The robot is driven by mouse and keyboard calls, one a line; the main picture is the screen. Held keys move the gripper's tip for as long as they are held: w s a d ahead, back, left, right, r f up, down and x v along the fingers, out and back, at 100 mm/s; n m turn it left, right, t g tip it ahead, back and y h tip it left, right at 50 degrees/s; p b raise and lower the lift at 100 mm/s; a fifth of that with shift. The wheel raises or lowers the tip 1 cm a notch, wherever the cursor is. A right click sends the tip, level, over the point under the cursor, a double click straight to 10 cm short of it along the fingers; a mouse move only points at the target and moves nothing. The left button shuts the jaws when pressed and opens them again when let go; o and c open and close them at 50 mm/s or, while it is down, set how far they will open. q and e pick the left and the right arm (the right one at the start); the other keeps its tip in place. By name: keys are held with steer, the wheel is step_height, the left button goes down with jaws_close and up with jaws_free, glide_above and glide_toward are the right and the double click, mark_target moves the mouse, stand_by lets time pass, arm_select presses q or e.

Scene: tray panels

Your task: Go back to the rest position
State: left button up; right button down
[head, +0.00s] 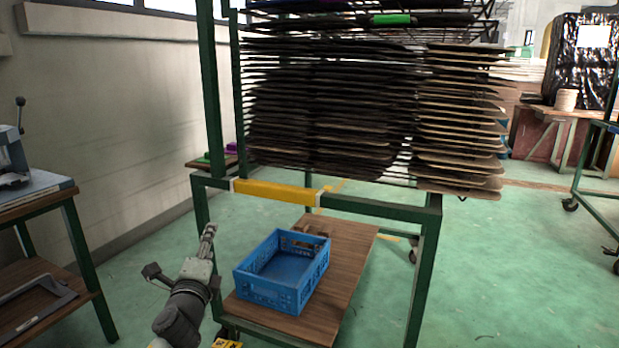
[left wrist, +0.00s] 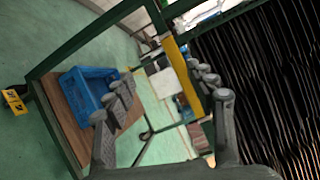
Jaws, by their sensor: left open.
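My left gripper (head: 207,240) is to the left of the blue crate, in front of the rack's left post, with its arm coming up from the bottom. In the left wrist view its two fingers (left wrist: 165,92) stand wide apart with nothing between them. The blue crate (head: 262,291) sits on the brown lower shelf (head: 346,270) of the green rack and looks empty inside; it also shows in the left wrist view (left wrist: 78,110). Stacked dark and brown tray panels (head: 330,110) fill the rack above. My right gripper is not in view.
The green rack frame (head: 428,260) has a yellow bar (head: 275,192) across its front, close to my left gripper. A bench (head: 45,205) with a metal device stands at the left. A green object (head: 391,19) lies high on the rack. Open green floor (head: 510,270) lies at the right.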

arm_select(q)
steer(key=a+m+y, duration=0.1)
steer(key=a, duration=0.7)
steer(key=s+a+f+n+g+y, duration=0.2)
steer(key=s+a+f+n+g, duration=0.35)
steer(key=s+f, duration=0.55)
steer(key=s+a+f+n+g, duration=0.4)
steer(key=s+f+n, duration=0.1)
steer(key=s+f, duration=0.6)
steer(key=s+a+f+n+g, duration=0.3)
steer(key=s+f+n+g, duration=0.25)
steer(key=s+f, duration=0.6)
steer(key=s+d+f+n+h, duration=0.1)
steer(key=s+d, duration=0.2)
steer(key=d, duration=0.5)
steer(key=s+d+f+n+h, duration=0.2)
steer(key=s+d, duration=0.1)
steer(key=d, duration=0.5)
steer(key=shift+n, duration=0.3)
